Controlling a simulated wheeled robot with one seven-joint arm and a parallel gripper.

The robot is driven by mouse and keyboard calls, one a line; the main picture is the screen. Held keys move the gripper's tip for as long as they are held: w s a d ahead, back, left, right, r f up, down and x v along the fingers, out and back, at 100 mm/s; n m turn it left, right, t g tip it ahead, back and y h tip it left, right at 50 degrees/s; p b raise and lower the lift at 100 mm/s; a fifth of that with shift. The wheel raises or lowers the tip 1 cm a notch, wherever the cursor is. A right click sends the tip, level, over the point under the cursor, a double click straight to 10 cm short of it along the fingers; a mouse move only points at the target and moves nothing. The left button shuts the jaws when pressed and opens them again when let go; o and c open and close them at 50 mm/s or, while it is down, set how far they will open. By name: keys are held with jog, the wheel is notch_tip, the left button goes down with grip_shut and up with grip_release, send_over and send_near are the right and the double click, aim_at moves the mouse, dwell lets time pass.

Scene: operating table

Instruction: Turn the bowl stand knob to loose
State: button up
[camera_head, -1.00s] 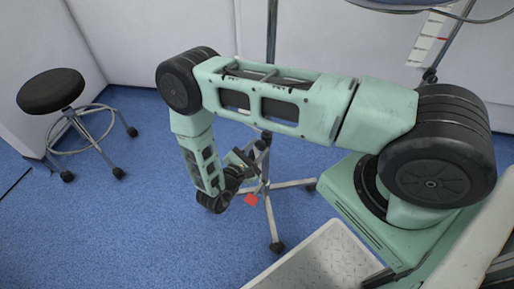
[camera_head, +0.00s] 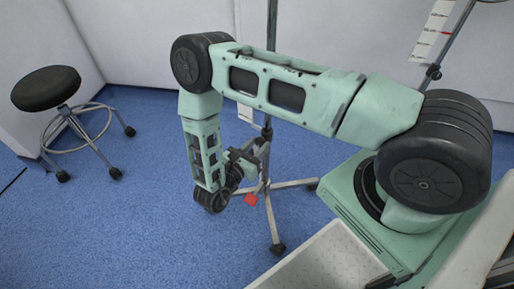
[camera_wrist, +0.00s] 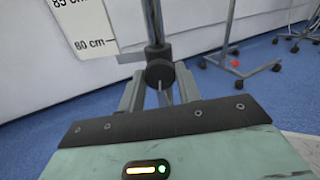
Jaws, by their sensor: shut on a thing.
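The bowl stand's thin metal pole (camera_head: 271,40) rises near the middle of the head view, on a wheeled base (camera_head: 288,185). In the wrist view the pole (camera_wrist: 152,18) runs down to a black knob (camera_wrist: 159,70). My gripper (camera_wrist: 160,88) has one grey finger on each side of the knob and is shut on it. In the head view my gripper (camera_head: 250,160) reaches the pole from the left, below my arm. The knob is hard to make out there. Its exact turned position cannot be told.
A black stool (camera_head: 46,88) stands at the left. A second pole with a measuring card (camera_head: 432,30) is at the upper right. A red patch (camera_head: 251,199) shows by the stand's base. Blue floor (camera_head: 130,235) is clear at the lower left.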

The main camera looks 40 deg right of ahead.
jog(key=shift+w, duration=0.1)
dwell(0.3)
jog(key=o, duration=1)
jog(key=shift+c, duration=0.2)
jog(key=shift+a, duration=0.1)
